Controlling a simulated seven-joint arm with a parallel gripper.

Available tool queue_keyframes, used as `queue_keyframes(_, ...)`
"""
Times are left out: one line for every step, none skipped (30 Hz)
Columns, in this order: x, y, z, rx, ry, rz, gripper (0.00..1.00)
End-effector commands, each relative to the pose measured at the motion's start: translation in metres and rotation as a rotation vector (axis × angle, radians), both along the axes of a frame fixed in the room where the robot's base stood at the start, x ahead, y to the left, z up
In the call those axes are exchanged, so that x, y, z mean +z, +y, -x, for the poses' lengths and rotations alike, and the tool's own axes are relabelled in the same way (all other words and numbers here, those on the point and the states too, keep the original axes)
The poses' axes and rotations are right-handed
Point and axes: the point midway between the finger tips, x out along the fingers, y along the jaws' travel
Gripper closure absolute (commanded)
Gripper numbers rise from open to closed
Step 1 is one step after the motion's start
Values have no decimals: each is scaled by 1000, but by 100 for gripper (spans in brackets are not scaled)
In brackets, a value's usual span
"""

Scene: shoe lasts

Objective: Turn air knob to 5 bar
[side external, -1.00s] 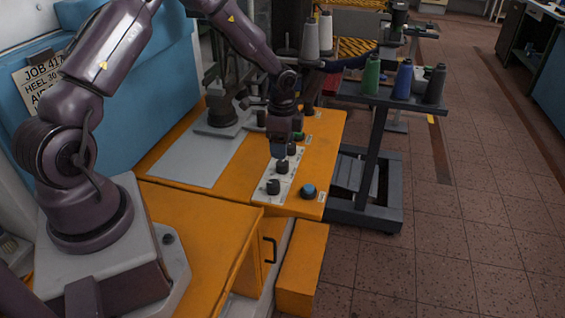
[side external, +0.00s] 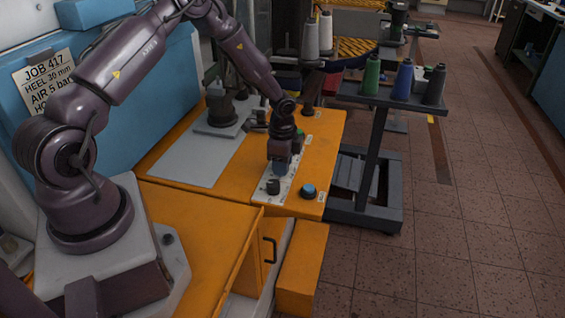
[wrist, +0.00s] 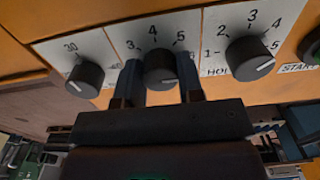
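The air knob (wrist: 160,68) is the middle black knob in the wrist view, on a white scale plate (wrist: 118,38) showing 3, 4 and 5. A pale mark shows on its lower front face; which number it indicates is unclear. My gripper (wrist: 160,80) has one finger on each side of this knob, very close to it. I cannot tell whether the fingers press on it or a thin gap remains. In the side view my gripper (side external: 278,168) is down at the panel and hides the air knob. A job sign (side external: 45,85) on the left reads AIR 5 bar.
In the wrist view another knob (wrist: 84,78) stands left, with 30 visible, and one numbered 1 to 5 (wrist: 250,57) stands right. A start button (wrist: 311,46) is at the right edge. A blue round button (side external: 308,191) stands near the panel; thread spools (side external: 404,80) stand behind.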

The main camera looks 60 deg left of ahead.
Motion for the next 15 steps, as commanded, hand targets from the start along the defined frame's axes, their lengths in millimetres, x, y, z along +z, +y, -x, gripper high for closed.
queue_keyframes(0, 0, 0, 0, 0, 0, 89)
queue_keyframes(0, 0, 0, 1, 0, 0, 89)
queue_keyframes(0, 0, 0, 2, 0, 0, 89)
queue_keyframes(0, 0, 0, 5, 0, 0, 89)
queue_keyframes(0, 0, 0, 8, 0, 0, 89)
queue_keyframes(0, 0, 0, 14, 1, -1, 89)
queue_keyframes(0, 0, 0, 21, 1, -1, 89)
queue_keyframes(0, 0, 0, 28, 1, -1, 89)
queue_keyframes(0, 0, 0, 41, 1, -1, 89)
queue_keyframes(0, 0, 0, 53, 1, -1, 89)
queue_keyframes(0, 0, 0, 68, 1, -1, 89)
queue_keyframes(0, 0, 0, 88, 1, -1, 89)
queue_keyframes(1, 0, 0, 105, 1, -1, 89)
queue_keyframes(1, 0, 0, 126, 1, -1, 89)
queue_keyframes(1, 0, 0, 153, 2, -2, 89)
